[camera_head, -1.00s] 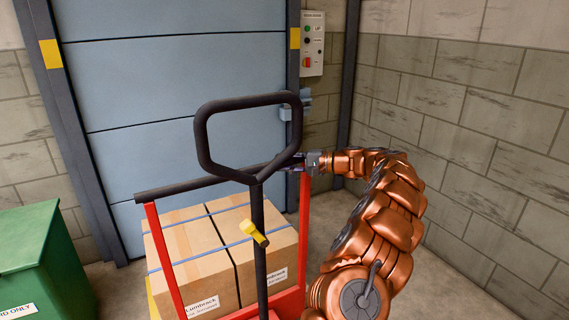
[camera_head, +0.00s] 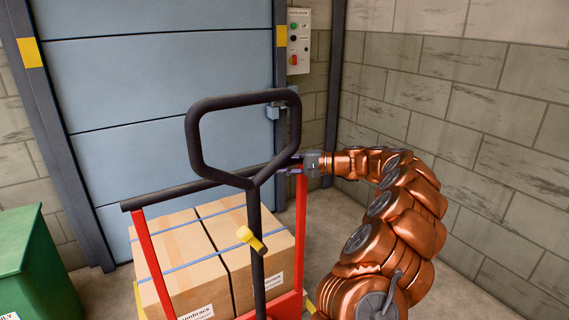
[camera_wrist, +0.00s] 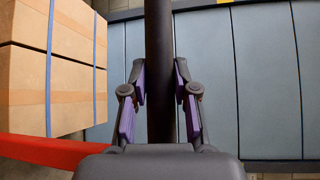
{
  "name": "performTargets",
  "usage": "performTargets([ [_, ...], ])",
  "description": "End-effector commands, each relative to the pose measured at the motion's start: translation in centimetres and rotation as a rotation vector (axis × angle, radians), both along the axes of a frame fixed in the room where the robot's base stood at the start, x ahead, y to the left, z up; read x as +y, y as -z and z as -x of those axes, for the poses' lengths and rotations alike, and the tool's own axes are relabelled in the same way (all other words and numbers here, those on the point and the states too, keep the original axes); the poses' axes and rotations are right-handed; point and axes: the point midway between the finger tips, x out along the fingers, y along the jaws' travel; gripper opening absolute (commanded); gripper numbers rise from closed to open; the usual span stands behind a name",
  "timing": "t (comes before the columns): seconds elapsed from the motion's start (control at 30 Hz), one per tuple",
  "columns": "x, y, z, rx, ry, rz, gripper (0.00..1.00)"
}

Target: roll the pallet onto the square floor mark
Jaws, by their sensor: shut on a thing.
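The pallet load is cardboard boxes (camera_head: 185,262) with blue straps, standing inside a red frame (camera_head: 152,262). The pallet under them is mostly hidden. The frame has a black crossbar (camera_head: 165,194) on top. A black loop handle (camera_head: 190,125) with a yellow lever (camera_head: 250,240) stands in front. My gripper (camera_head: 298,165) is at the right end of the crossbar. The wrist view shows its purple-padded fingers (camera_wrist: 160,95) around a dark bar (camera_wrist: 159,50). Yellow strips (camera_head: 138,298) show low beside the boxes; I cannot tell whether they are the floor mark.
A blue-grey panelled door (camera_head: 150,85) with dark posts stands behind the load. A control box (camera_head: 299,40) hangs right of it. A green bin (camera_head: 38,265) is at the lower left. Block walls (camera_head: 470,120) close the right side; some bare floor (camera_head: 335,215) shows there.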

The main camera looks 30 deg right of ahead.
Motion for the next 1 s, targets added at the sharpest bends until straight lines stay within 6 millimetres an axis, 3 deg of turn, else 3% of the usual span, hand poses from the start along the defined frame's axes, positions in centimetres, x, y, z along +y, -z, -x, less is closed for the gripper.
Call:
performTargets([
  [0.5,1.1,0.2,0.3,0.002,-0.009,0.008,0.0],
  [0.53,1.1,0.3,0.3,0.002,-0.009,0.008,0.3],
  [0.6,1.1,0.2,0.3,0.002,-0.009,0.008,0.37],
  [0.77,1.1,0.2,0.3,0.001,-0.012,0.007,0.54],
  [1.0,1.1,0.1,0.4,0.0,-0.012,0.006,0.54],
])
